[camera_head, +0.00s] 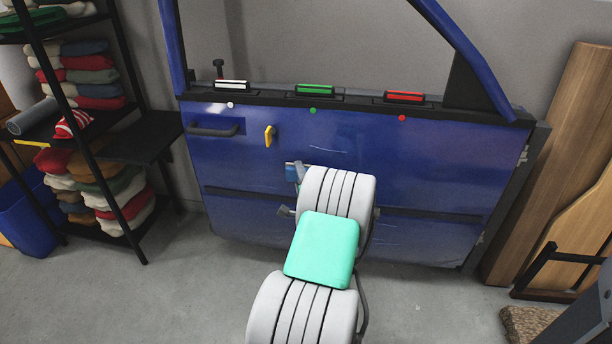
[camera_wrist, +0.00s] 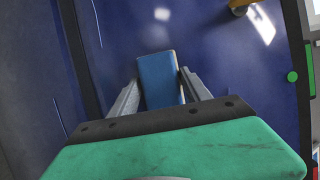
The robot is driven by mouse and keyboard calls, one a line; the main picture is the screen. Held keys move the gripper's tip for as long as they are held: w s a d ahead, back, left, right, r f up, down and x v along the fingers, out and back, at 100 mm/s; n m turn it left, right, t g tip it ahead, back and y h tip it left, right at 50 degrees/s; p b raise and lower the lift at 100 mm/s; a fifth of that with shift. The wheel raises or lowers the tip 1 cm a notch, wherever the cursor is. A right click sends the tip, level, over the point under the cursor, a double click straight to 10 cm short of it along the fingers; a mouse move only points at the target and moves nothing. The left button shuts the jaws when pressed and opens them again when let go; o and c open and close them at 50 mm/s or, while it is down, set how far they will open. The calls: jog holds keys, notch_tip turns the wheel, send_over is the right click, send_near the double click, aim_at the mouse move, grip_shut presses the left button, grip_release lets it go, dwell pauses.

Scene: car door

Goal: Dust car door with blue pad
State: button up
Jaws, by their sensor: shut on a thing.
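The blue car door (camera_head: 420,165) stands upright ahead of me, with a window frame above and a dark handle (camera_head: 213,130) at left. Pale scratch-like or dusty lines show on its panel. My gripper (camera_head: 295,172) is in front of the door's middle. In the wrist view my gripper (camera_wrist: 160,88) is shut on the blue pad (camera_wrist: 158,72), which sits between the two fingers close to the door panel (camera_wrist: 110,45). I cannot tell whether the pad touches the panel. In the head view the pad (camera_head: 291,172) is mostly hidden by my arm.
White, green and red blocks (camera_head: 315,90) sit on the door's sill above matching dots. A yellow piece (camera_head: 270,136) sticks out beside the handle. A shelf with folded cloths (camera_head: 95,75) and a blue bin (camera_head: 25,220) stand left. Wooden boards (camera_head: 570,130) lean at right.

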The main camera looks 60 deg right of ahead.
jog(key=shift+w+a+r+p, duration=0.1)
jog(key=shift+w+a+p, duration=0.15)
jog(key=shift+w, duration=0.3)
jog(key=shift+w+a+p, duration=0.25)
jog(key=shift+w, duration=0.3)
jog(key=shift+s+a, duration=0.25)
jog(key=shift+a, duration=0.2)
jog(key=shift+s+a+b, duration=0.3)
jog(key=shift+s+a, duration=0.05)
jog(key=shift+a, duration=0.4)
jog(key=shift+s+a+b, duration=0.25)
jog(key=shift+s+a, duration=0.05)
jog(key=shift+a, duration=0.5)
jog(key=shift+s+a+b, duration=0.3)
jog(key=shift+s+a, duration=0.05)
jog(key=shift+a, duration=0.4)
jog(key=shift+s+a+b, duration=0.25)
jog(key=shift+s+a, duration=0.05)
jog(key=shift+a, duration=0.4)
jog(key=shift+s+a+b, duration=0.25)
jog(key=shift+s+a, duration=0.05)
jog(key=shift+a, duration=0.35)
